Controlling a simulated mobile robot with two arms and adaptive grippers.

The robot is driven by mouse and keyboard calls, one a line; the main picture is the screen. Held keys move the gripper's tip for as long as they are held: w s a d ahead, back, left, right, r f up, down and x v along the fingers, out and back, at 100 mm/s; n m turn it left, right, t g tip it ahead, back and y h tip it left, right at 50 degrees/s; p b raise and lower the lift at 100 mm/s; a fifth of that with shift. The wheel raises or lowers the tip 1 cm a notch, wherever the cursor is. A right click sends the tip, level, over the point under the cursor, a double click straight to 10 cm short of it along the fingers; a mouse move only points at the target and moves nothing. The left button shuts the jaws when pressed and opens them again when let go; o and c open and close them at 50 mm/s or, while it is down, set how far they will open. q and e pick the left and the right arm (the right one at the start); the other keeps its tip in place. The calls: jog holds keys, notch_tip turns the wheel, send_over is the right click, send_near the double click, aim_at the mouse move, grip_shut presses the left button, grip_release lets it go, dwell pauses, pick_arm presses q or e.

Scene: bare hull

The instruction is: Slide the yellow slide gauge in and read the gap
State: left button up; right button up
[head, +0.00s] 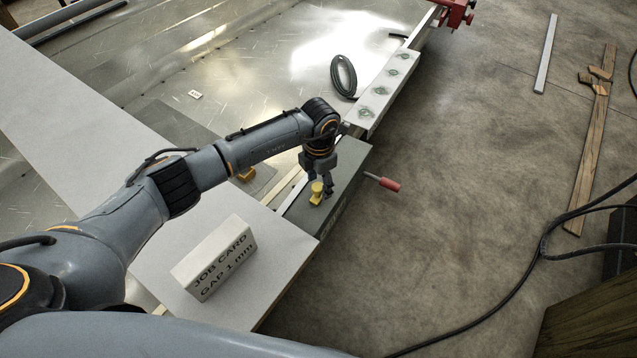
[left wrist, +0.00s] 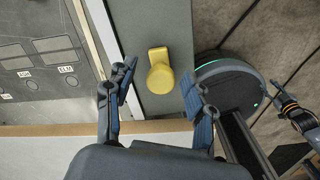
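The yellow slide gauge (head: 317,189) stands on the dark grey block (head: 347,177) at the edge of the metal sheet. It has a round knob and a short tab in the left wrist view (left wrist: 160,76). My left gripper (head: 322,187) is just above it. In the left wrist view its two fingers (left wrist: 158,90) are apart, one on each side of the yellow knob, with space visible on both sides. The gap that the gauge measures cannot be made out. My right gripper (left wrist: 277,97) seems to show partly at the right of the left wrist view.
A white job card block (head: 214,258) reads "GAP 1 mm" on the pale board. A red-handled rod (head: 382,182) sticks out of the grey block's right side. Floor at right holds wood strips (head: 590,140) and cables.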

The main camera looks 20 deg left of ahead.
aim_at(319, 186)
pick_arm(q)
jog(key=shift+s, duration=0.1)
notch_tip(319, 186, up, 12)
dwell(0.6)
jog(key=shift+f, duration=0.1)
dwell(0.3)
